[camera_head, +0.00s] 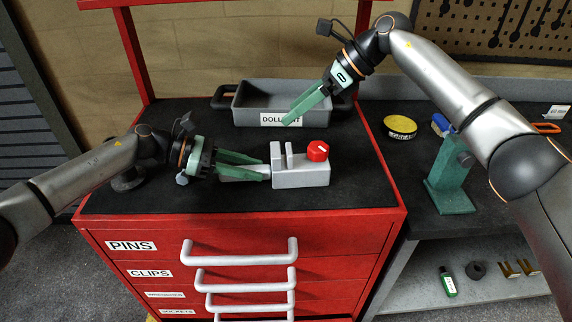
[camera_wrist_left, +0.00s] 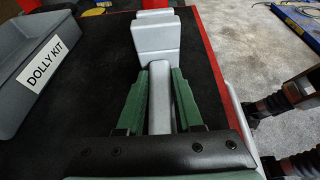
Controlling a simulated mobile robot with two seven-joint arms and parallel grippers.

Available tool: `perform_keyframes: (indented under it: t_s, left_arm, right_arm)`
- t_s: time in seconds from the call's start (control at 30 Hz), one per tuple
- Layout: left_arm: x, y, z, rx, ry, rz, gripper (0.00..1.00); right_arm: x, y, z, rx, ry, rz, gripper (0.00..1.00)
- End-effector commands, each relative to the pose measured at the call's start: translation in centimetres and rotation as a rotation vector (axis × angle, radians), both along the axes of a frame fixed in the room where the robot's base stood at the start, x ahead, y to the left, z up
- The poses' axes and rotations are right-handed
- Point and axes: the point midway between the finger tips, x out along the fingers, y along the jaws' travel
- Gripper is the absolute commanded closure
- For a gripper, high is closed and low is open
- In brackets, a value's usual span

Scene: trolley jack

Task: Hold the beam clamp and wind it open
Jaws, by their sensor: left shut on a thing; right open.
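The beam clamp (camera_head: 300,174) is a grey block with two upright jaws and a narrow gap between them. A red knob (camera_head: 317,151) with a white mark sits on its right end. The clamp rests on the black top of the red trolley. My left gripper (camera_head: 268,168) is shut on the clamp's grey bar at its left side. In the left wrist view the bar (camera_wrist_left: 160,92) lies between the green fingers, with the clamp's pale block (camera_wrist_left: 167,42) beyond. My right gripper (camera_head: 290,118) is open and empty, up and left of the knob, in front of the bin.
A grey bin (camera_head: 247,112) labelled DOLLY KIT stands at the back of the trolley top (camera_head: 150,195). On the right bench are a yellow tin (camera_head: 400,125) and a green stand (camera_head: 447,180). The trolley top in front of the clamp is clear.

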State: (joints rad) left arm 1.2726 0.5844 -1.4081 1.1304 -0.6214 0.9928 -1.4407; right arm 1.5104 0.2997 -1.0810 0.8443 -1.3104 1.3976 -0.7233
Motion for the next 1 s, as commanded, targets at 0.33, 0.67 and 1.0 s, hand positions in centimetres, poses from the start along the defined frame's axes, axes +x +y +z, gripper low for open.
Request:
perform_keyframes:
  t_s: [0.33, 0.67, 1.0]
  left_arm:
    - [0.1, 0.0, 0.1, -0.002, -0.001, 0.003, 1.00]
    - [0.1, 0.0, 0.1, -0.002, -0.001, 0.002, 1.00]
    - [0.1, 0.0, 0.1, -0.002, -0.001, 0.002, 1.00]
  right_arm:
    - [-4.1, -3.0, 0.4, -0.704, -0.087, 0.409, 0.20]
    - [-4.6, -3.9, -0.9, -0.793, -0.077, 0.452, 0.20]
    - [-4.5, -3.9, -5.3, -0.789, -0.078, 0.449, 0.20]
